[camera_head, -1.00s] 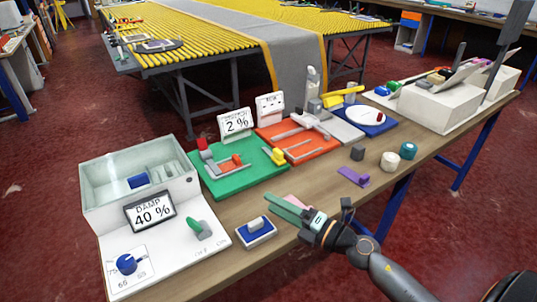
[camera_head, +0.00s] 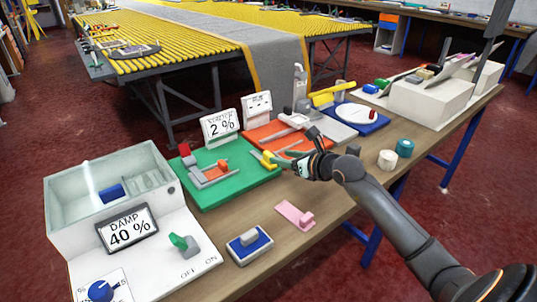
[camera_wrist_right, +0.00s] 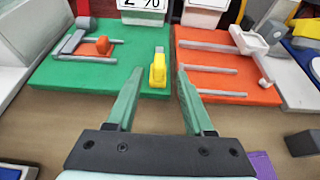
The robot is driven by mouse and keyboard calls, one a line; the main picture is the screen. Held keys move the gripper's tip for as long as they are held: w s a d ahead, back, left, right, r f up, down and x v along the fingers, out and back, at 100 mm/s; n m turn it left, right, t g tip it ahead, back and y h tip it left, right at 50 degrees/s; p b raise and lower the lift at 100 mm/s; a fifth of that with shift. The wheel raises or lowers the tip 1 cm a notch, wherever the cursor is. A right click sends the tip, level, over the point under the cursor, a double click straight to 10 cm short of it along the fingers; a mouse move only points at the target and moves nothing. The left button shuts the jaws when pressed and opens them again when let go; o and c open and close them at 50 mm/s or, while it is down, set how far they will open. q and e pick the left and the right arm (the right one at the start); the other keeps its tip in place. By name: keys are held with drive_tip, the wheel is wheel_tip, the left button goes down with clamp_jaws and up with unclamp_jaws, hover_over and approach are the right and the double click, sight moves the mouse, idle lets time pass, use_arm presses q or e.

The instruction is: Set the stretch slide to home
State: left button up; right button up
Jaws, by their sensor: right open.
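The sign reading 2 % (camera_head: 219,127) stands behind a green board (camera_head: 235,186). On the board, an orange block (camera_head: 222,165) sits by grey rails, with a red piece at the left. A yellow upright handle (camera_wrist_right: 158,70) stands near the board's right edge; it also shows in the head view (camera_head: 268,160). My right gripper (camera_wrist_right: 160,80) is open, its green fingers reaching over the board's front right edge, with the yellow handle between the fingertips in the wrist view. I cannot tell whether they touch it. My left gripper is not in view.
An orange board (camera_head: 282,138) with grey rails lies right of the green one. The DAMP 40 % box (camera_head: 110,190) stands left. A pink piece (camera_head: 295,215) and a blue block with a grey knob (camera_head: 249,244) lie in front. White and teal rolls stand at the right.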

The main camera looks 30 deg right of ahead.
sight(270, 154)
drive_tip(key=x, duration=0.7)
drive_tip(key=shift+w+f, duration=0.15)
drive_tip(key=shift+w, duration=0.2)
clamp_jaws()
idle(1.1)
